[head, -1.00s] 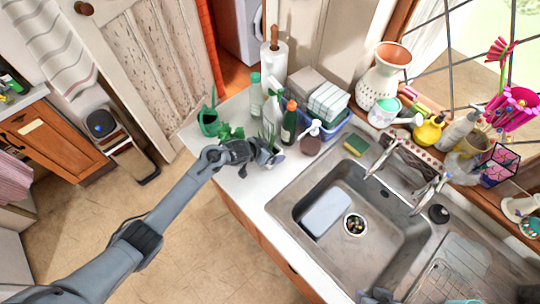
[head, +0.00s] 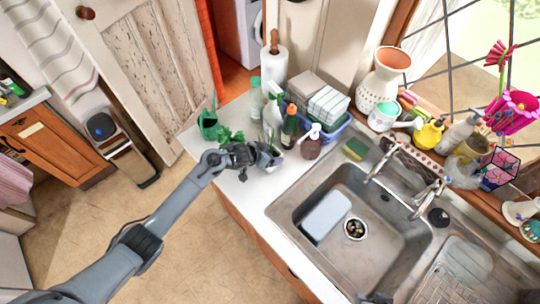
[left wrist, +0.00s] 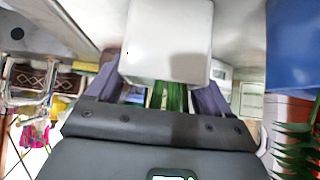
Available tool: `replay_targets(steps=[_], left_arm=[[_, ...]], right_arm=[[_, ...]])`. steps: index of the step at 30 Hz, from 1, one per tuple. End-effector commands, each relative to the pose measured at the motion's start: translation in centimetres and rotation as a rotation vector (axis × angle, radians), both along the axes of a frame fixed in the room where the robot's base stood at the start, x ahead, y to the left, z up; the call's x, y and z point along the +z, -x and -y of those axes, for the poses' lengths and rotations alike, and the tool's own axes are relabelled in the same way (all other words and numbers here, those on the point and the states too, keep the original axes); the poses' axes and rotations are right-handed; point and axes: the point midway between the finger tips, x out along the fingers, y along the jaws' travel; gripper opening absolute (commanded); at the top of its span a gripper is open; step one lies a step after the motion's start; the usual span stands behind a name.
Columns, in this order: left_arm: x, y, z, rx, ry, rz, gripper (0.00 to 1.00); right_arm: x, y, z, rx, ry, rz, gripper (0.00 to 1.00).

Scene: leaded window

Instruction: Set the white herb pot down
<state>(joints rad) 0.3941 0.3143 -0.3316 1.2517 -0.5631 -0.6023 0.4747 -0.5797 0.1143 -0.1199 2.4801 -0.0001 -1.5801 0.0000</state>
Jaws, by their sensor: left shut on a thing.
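The white herb pot (left wrist: 168,45) is between the fingers of my left gripper (head: 258,157), which is shut on it. In the left wrist view the pot fills the upper middle, with green leaves between the purple-grey fingers. In the head view the gripper and leaves mostly hide the pot, over the counter (head: 257,191) left of the sink. I cannot tell whether its base touches the counter. A dark part at the bottom edge (head: 376,298) looks like my right gripper; its fingers are not clear.
A green watering can (head: 208,124) and a leafy plant (head: 230,135) stand left of the gripper. Bottles, including a brown pump bottle (head: 311,146), stand close behind and right. The sink (head: 318,185) opens to the right. Bare counter lies in front.

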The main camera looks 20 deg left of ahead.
Motion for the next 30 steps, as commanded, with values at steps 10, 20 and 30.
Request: replay_targets(steps=[10, 20, 30], left_arm=[[3.3, -0.2, 0.0, -0.001, 0.002, 0.006, 0.29], [7.5, 3.5, 4.7, -0.004, 0.005, 0.004, 0.29], [10.4, 6.4, 8.4, -0.002, 0.002, 0.003, 0.29]], right_arm=[[0.1, 0.0, 0.1, 0.003, 0.004, 0.0, 0.43], [0.2, 0.0, 0.2, 0.006, 0.009, 0.0, 0.43], [0.3, 0.0, 0.1, 0.004, 0.007, 0.0, 0.43]])
